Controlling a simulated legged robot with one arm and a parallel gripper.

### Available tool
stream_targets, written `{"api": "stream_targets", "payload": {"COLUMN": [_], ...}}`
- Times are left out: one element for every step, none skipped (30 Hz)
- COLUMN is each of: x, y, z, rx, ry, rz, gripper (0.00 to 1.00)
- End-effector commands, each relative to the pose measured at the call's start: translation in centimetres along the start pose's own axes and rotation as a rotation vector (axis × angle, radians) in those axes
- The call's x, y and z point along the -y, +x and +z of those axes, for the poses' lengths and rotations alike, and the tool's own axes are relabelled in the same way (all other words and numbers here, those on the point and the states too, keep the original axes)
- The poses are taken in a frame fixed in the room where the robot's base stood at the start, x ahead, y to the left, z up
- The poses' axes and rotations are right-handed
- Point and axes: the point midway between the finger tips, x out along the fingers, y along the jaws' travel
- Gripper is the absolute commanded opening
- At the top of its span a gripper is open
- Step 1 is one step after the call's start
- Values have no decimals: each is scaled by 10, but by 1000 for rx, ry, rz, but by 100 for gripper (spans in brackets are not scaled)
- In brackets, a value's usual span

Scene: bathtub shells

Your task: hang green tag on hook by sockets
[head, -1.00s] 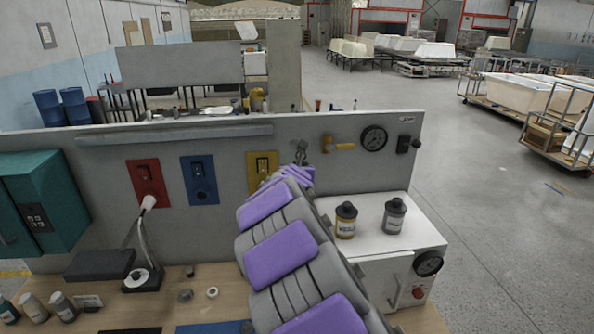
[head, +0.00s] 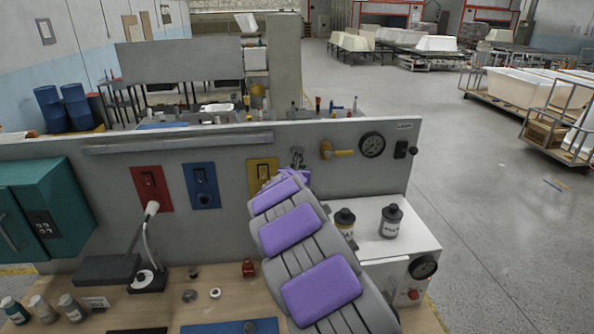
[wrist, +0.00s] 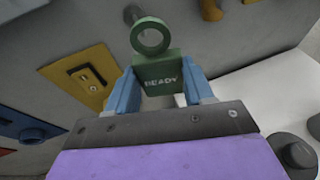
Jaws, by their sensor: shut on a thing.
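In the wrist view my gripper (wrist: 158,88) has its two blue fingers shut on the sides of the green tag (wrist: 160,70). The tag reads READY and has a ring on top pointing away from me. A grey metal hook (wrist: 132,14) on the panel shows just beyond the ring's upper left; I cannot tell whether the ring touches it. In the head view the hook (head: 297,153) is right of the yellow socket plate (head: 263,171). The blue socket (head: 201,187) and red socket (head: 150,189) are farther left.
A yellow valve handle (head: 335,151) and a round gauge (head: 372,145) sit right of the hook. Two bottles stand on the white cabinet (head: 400,246). The panel around the hook is otherwise clear.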

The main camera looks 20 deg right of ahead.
Motion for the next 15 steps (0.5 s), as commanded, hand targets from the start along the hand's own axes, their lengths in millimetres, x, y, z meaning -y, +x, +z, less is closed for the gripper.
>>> {"api": "stream_targets", "payload": {"x": [-1,-1,-1,-2,-2,-3,-3,-4,-4,-4,-4,-4,-5,-5,-5], "y": [2,3,4,5,6,7,8,9,10,11,12,14,15,16,17], "z": [2,2,2,2,2,3,3,4,5,5,6,6,6,6,6], "rx": [-2,-2,-2,-1,-1,-1,0,0,0,0,1,0,0,0,0], "ry": [0,0,0,0,0,0,0,0,1,1,2,2,2,2,2], "rz": [0,0,0,0,0,0,0,0,0,1,1,1,1,2,2], "gripper": [22,22,22,22,22,22,22,22,22,22,22,22,22,22,22]}}
